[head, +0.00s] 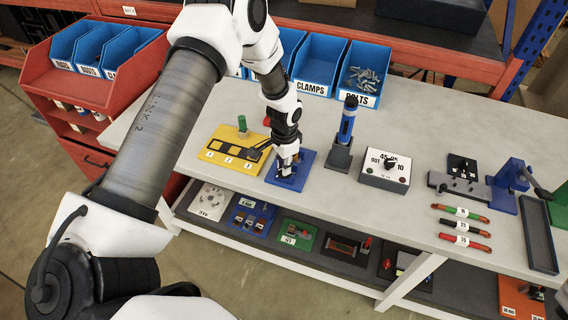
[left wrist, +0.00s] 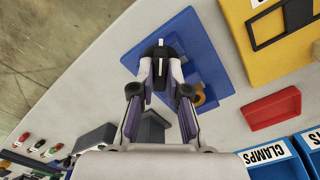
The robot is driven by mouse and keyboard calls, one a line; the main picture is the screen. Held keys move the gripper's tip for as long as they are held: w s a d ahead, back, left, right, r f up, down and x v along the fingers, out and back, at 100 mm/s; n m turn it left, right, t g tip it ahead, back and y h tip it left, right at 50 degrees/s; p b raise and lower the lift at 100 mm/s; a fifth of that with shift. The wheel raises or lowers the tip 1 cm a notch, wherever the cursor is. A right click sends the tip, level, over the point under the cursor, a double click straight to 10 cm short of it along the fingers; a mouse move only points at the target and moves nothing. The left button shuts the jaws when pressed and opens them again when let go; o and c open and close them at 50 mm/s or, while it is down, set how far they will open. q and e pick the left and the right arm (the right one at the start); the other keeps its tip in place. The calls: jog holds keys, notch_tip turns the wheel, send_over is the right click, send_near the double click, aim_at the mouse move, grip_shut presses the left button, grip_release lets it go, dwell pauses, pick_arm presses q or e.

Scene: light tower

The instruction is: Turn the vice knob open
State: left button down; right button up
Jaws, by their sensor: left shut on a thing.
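A blue plate (head: 306,158) lies on the bench and also fills the middle of the left wrist view (left wrist: 192,27). It carries a black knob (left wrist: 158,52) with a white line on top. My left gripper (head: 287,168) comes down over the plate. In the left wrist view my left gripper (left wrist: 159,76) has its two fingers on either side of the knob, shut on it. In the head view the gripper hides most of the knob. An orange-brown ring (left wrist: 200,95) shows beside the right finger. My right gripper is not in view.
A yellow board (head: 222,142) with numbered slots stands left of the plate. A blue screwdriver (head: 348,118) stands upright in a dark holder at the right. Further right are a dial box (head: 384,180) and a blue clamp-like device (head: 508,185). Blue bins (head: 318,65) line the back.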

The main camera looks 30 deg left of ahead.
pick_arm(q)
jog(key=n+p, duration=0.1)
jog(key=n, duration=0.2)
jog(key=shift+r+n, duration=0.1)
jog(key=shift+n, duration=0.2)
jog(key=shift+w+n+p, duration=0.1)
jog(key=shift+n+p, duration=0.35)
jog(key=shift+n, duration=1.55)
jog(key=c, duration=1.2)
grip_release()
jog(key=shift+o, duration=0.2)
notch_tip(320, 180, up, 12)
